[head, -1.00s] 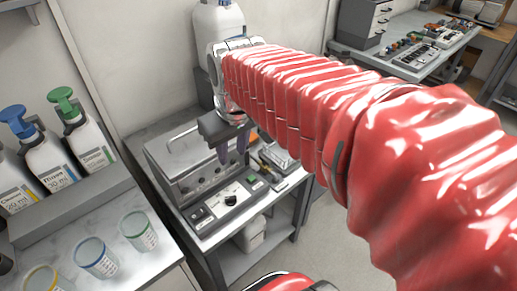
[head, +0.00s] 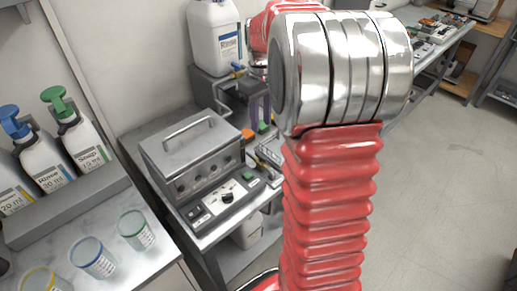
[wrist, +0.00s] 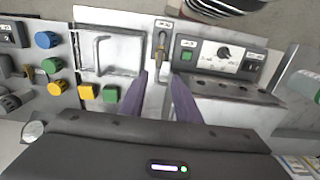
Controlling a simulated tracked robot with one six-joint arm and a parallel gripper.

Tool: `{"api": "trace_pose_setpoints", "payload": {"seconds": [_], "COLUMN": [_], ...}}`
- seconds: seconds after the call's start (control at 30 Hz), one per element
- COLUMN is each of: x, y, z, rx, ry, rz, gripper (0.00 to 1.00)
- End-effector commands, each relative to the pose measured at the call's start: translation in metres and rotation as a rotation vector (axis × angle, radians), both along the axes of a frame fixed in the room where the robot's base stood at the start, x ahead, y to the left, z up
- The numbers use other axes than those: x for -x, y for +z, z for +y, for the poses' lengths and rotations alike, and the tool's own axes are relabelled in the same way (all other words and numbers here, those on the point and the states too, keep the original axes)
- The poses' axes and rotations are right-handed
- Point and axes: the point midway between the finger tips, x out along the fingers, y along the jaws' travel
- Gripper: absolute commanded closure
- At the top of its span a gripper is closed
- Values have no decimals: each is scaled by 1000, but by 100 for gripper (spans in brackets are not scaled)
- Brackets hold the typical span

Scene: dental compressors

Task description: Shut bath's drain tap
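The bath (head: 190,160) is a grey metal box with a handled lid and a front control panel (head: 225,198). In the wrist view its panel (wrist: 222,55) shows a green switch and a black knob. A small brass-coloured tap (wrist: 161,42) sits on a narrow labelled strip beside this panel; it looks like the drain tap. Its lever lies along the strip; I cannot tell its setting. My gripper (wrist: 160,77) has two purple fingers, apart and empty, with the tap beyond and between their tips. In the head view my gripper (head: 262,122) is partly hidden behind my arm, right of the bath.
A white rinse bottle (head: 216,38) stands on a grey stand behind the bath. In the wrist view a handled white panel (wrist: 108,52), yellow and green blocks (wrist: 98,93) and blue, green and yellow knobs (wrist: 47,65) lie left. Pump bottles (head: 78,135) and cups (head: 137,230) stand at left.

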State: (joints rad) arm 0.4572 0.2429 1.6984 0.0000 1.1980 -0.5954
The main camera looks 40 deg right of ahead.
Motion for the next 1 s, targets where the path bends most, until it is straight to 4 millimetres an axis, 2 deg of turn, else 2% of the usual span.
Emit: {"api": "trace_pose_setpoints", "payload": {"seconds": [0.37,0.53,0.67,1.0], "x": [-1,-1,0,0], "y": [-2,-9,-22,-74], "z": [-1,-1,-1,0], "rx": [-2,-2,-2,-2], "ry": [3,3,2,2], "rz": [3,3,4,5], "gripper": [70,70,70,70]}}
